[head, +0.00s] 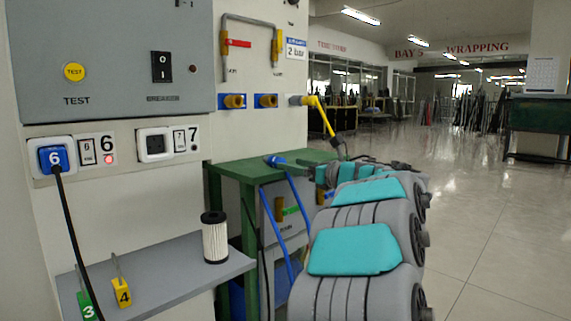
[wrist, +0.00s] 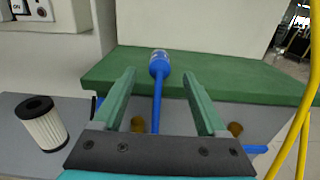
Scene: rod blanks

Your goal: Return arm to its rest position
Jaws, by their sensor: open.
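My arm reaches away from the camera toward the green bench in the head view. My gripper (wrist: 159,78) is open, with its two green fingers apart and nothing held between them in the wrist view. A blue hose connector (wrist: 160,65) lies on the green bench (wrist: 240,85) just beyond the fingertips, and its blue hose runs down between the fingers in that view. The connector also shows in the head view (head: 274,161), left of my gripper. The gripper's far end is small and partly hidden by my arm there.
A grey shelf (head: 160,279) holds a black-capped white filter (head: 215,240) and tags 3 and 4. A yellow hose (head: 323,115) hangs from the wall fitting, at the right in the wrist view. A blue plug (head: 55,157) sits in socket 6. Open floor lies to the right.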

